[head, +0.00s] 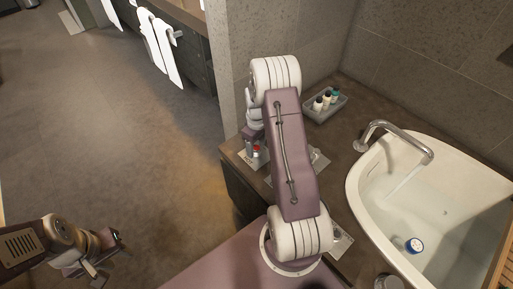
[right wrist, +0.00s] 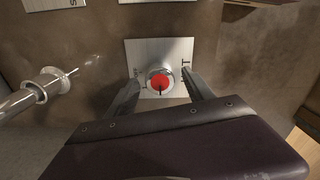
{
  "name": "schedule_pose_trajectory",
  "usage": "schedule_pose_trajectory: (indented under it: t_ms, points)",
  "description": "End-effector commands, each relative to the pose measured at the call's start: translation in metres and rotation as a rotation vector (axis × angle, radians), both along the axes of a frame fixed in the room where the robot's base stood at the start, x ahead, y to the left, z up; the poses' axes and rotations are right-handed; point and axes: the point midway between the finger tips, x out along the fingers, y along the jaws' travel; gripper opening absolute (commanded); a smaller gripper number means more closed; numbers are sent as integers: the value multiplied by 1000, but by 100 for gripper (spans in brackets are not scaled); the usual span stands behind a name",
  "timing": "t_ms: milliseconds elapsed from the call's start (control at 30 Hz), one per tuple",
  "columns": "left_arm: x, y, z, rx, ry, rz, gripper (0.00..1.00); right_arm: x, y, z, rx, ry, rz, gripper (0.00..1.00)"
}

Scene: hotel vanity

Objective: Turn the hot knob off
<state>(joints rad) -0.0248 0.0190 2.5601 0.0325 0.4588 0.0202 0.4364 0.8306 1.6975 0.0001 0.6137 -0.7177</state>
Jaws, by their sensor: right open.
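The hot knob (right wrist: 160,82) has a red round face with a dark pointer mark. My right gripper (right wrist: 161,76) is open, with one finger on each side of the knob; contact cannot be told. In the head view the red knob (head: 257,149) shows small, partly behind my right arm. The faucet (head: 400,137) pours a stream of water into the white basin (head: 357,190). My left gripper (head: 92,268) is low at the left, away from the counter; its jaws are unclear.
A grey tray (head: 341,107) with small bottles stands at the back of the counter. A blue-topped round item (head: 413,245) is in the basin. A metal pipe-like fitting (right wrist: 45,85) is left of the knob. White towels (head: 160,45) hang at the top left.

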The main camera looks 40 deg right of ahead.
Motion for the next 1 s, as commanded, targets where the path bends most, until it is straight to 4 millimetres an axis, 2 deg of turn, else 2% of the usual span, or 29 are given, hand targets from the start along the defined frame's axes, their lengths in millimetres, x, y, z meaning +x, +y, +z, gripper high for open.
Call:
schedule_pose_trajectory:
  t_ms: [233,267,467,767,1000]
  points:
    - [0,0,0,0,0,0,36,0,0,-2,0,0,0,61]
    - [0,0,0,0,0,0,36,0,0,-2,0,0,0,56]
    - [0,0,0,0,0,0,36,0,0,-1,0,0,0,0]
    - [0,0,5,0,0,0,36,0,0,0,1,0,-38,0]
    - [0,0,21,0,0,0,36,0,0,2,0,2,-184,0]
